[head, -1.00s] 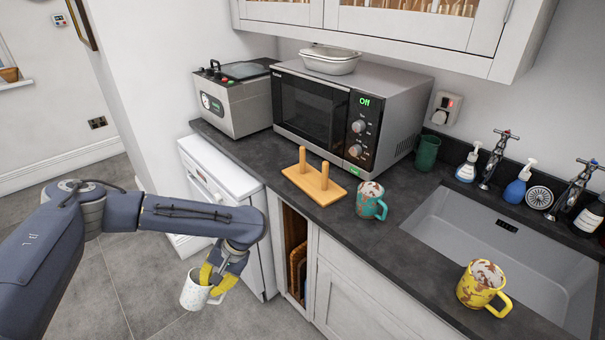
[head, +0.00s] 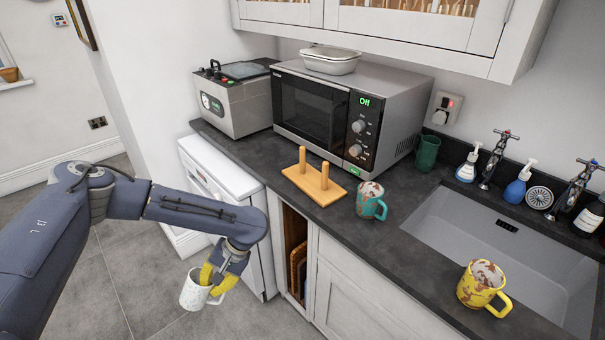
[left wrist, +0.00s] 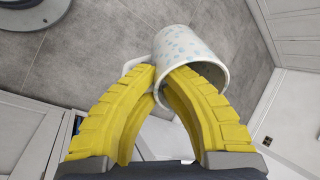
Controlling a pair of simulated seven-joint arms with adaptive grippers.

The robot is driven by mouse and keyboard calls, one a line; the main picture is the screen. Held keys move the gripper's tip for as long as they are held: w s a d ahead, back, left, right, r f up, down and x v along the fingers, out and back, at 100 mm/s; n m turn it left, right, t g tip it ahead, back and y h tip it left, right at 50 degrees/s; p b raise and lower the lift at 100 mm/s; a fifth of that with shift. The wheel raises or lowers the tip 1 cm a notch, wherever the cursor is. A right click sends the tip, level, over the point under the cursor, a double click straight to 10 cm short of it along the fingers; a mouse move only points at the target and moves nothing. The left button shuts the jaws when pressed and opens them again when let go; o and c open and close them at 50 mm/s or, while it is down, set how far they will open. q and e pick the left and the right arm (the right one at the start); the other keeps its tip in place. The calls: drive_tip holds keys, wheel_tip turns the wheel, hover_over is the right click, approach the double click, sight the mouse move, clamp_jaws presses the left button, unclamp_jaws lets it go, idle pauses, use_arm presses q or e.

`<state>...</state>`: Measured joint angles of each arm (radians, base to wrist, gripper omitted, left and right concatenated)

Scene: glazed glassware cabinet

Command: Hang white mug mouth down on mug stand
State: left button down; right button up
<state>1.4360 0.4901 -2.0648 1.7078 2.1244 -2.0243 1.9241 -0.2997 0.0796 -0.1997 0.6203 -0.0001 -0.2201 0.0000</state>
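The white mug (head: 194,291) with pale speckles is in my left gripper (head: 213,283), out in front of the counter and above the floor. In the left wrist view the mug (left wrist: 192,52) shows beyond the yellow fingers of the left gripper (left wrist: 165,78). One finger reaches inside its mouth and the other is outside by the handle, with the wall between them. The wooden mug stand (head: 314,186) has two upright pegs, both bare, and stands on the counter in front of the microwave. My right gripper is not in view.
A teal mug (head: 371,201) stands just right of the stand. A yellow mug (head: 482,284) sits by the sink (head: 470,235). The microwave (head: 345,112) is behind the stand. The dark counter's front edge lies between the held mug and the stand.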

use_arm(q)
drive_tip(key=t+h, duration=0.2)
drive_tip(key=shift+h, duration=0.4)
drive_tip(key=t+h, duration=0.2)
drive_tip(key=shift+h, duration=0.3)
drive_tip(key=w+a+n+t+h, duration=0.1)
drive_tip(key=w+a+t+h, duration=0.5)
drive_tip(key=w+a, duration=0.1)
drive_tip(key=shift+t, duration=0.3)
idle(0.7)
drive_tip(key=shift+t, duration=0.3)
